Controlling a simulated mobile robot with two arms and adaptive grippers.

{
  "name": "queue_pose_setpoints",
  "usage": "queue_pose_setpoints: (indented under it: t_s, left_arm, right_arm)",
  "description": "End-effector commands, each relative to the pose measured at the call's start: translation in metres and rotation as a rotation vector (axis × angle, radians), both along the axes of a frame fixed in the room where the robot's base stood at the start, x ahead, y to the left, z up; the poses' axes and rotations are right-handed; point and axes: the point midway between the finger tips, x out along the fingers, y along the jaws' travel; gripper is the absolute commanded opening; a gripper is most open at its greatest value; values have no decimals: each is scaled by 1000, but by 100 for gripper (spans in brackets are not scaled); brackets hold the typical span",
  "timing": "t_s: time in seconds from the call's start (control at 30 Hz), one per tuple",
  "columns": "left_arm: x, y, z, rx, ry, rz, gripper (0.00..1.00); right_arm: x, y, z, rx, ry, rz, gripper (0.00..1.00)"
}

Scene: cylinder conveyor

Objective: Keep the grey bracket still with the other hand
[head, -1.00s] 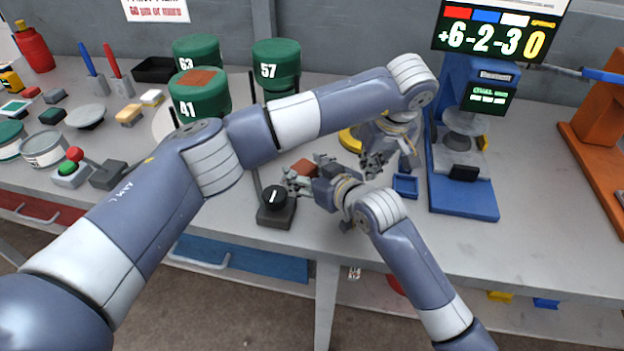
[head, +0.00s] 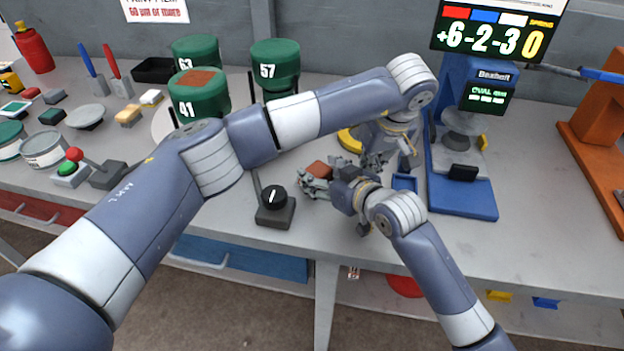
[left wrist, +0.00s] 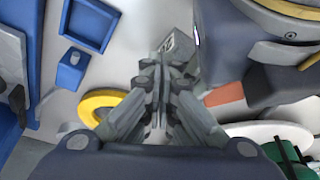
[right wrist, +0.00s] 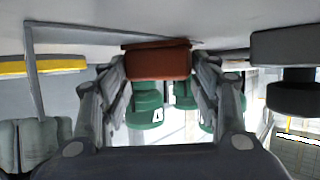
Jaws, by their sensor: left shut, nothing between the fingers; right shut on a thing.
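I cannot pick out a grey bracket with certainty in any view. My right gripper (head: 318,183) is shut on a red-brown block (head: 318,169), just above the bench. In the right wrist view the block (right wrist: 158,62) sits between the fingertips. It also shows beside the right gripper in the left wrist view (left wrist: 224,95). My left gripper (head: 374,162) points down close behind the right gripper, partly hidden by it. In the left wrist view its fingers (left wrist: 160,85) are together, with nothing between them.
A yellow ring (left wrist: 106,100) lies near the left gripper. Green canisters (head: 201,95) stand behind my left arm.

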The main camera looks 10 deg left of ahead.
Motion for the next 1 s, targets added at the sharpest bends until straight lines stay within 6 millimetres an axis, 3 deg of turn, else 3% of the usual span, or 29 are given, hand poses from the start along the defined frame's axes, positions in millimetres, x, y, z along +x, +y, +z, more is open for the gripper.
queue_pose_setpoints:
  t_s: [0.7, 1.0]
  left_arm:
    - [0, 0, -1, -1, 1, 0, 0]
    - [0, 0, -1, -1, 1, 0, 0]
  right_arm:
    - [-1, 43, -5, -5, 10, 3, 34]
    - [0, 45, -6, -7, 10, 2, 34]
